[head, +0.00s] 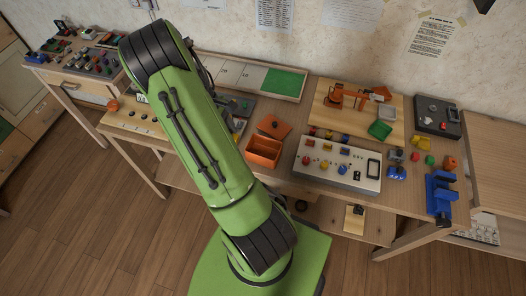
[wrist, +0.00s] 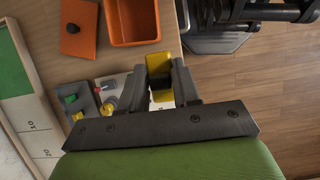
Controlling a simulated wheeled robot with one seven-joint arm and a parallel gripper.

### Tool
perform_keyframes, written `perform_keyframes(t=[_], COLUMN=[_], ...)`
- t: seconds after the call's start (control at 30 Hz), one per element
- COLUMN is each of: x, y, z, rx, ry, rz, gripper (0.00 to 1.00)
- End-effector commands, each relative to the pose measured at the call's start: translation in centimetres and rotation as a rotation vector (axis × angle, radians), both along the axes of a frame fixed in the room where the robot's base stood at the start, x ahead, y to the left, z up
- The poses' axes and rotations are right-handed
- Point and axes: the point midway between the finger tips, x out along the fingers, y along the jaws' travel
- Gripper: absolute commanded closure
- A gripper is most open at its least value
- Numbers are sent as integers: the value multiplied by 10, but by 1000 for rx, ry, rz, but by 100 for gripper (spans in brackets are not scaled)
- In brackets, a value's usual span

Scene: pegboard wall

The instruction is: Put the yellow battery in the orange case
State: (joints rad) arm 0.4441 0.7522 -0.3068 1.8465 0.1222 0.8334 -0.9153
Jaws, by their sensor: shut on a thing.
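The orange case (head: 263,152) is an open-topped box on the bench, right of my arm in the head view. It also shows at the top of the wrist view (wrist: 133,22), with its inside empty where I can see it. Its loose orange lid (wrist: 78,27) lies flat beside it. My gripper (wrist: 161,78) is shut on the yellow battery (wrist: 160,64), which shows between the two dark fingers. The battery is apart from the case, below it in the wrist picture. In the head view my own green arm hides the gripper and the battery.
A white panel with coloured knobs (head: 318,172) stands right of the case. A board with an orange toy arm (head: 357,112) and a dark box (head: 437,118) lie further right. A blue clamp (head: 439,197) is at the bench's right. A tray with a green section (head: 286,84) lies behind.

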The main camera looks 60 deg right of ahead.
Motion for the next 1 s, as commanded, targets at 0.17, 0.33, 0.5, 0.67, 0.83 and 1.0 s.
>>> perform_keyframes(t=[0.17,0.33,0.5,0.67,0.83,1.0], x=[-59,-92,-98,-98,-98,-97], y=[-34,-47,-49,-49,-48,-49], z=[26,38,13,-20,-44,-64], rx=[-1,0,5,3,4,1], ry=[0,0,4,3,4,0], rz=[7,16,21,21,20,20], gripper=[100,100,100,100,100,100])
